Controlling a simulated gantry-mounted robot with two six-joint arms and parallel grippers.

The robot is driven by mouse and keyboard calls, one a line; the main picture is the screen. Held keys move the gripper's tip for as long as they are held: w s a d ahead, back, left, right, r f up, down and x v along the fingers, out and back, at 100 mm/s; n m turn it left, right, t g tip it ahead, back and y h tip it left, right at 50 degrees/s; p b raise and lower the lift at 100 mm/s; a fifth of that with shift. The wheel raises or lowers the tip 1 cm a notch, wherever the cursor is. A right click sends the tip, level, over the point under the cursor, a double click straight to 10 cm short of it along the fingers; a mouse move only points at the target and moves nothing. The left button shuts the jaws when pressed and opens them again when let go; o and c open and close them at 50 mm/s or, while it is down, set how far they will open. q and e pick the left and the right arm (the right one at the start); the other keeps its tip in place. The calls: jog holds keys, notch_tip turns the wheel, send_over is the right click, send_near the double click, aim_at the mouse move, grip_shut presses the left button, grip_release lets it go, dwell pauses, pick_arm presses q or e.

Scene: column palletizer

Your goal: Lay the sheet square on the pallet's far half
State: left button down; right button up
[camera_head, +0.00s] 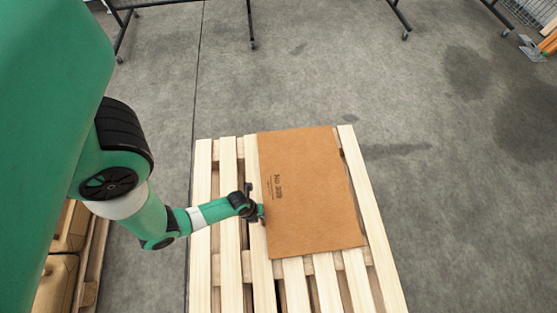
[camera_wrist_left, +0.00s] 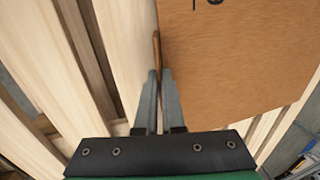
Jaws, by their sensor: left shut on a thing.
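The brown sheet (camera_head: 310,195) lies over the far part of the wooden pallet (camera_head: 235,280), turned slightly against the slats. Its far edge is close to the pallet's far end, and slats show on both sides and in front of it. My left gripper (camera_head: 262,213) is at the sheet's left edge. In the left wrist view my left gripper (camera_wrist_left: 159,75) has its fingers close together on the edge of the sheet (camera_wrist_left: 235,60), with pallet slats (camera_wrist_left: 125,40) to the left. Whether the sheet lies flat on the slats there is hard to tell. My right gripper is not in view.
Another pallet with boxes (camera_head: 60,265) stands at the lower left, partly behind my arm. Black frame legs on casters (camera_head: 252,25) stand at the back. A wire cage (camera_head: 525,12) and an orange item (camera_head: 547,42) are at the far right. The grey floor right of the pallet is clear.

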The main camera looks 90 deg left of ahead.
pick_arm(q)
jog(key=shift+f+b, duration=0.65)
jog(key=shift+f, duration=0.1)
jog(key=c, duration=1)
grip_release()
jog(key=shift+o, duration=0.2)
jog(key=p+v, duration=0.7)
jog(key=v, duration=0.4)
jog(key=shift+r, duration=0.3)
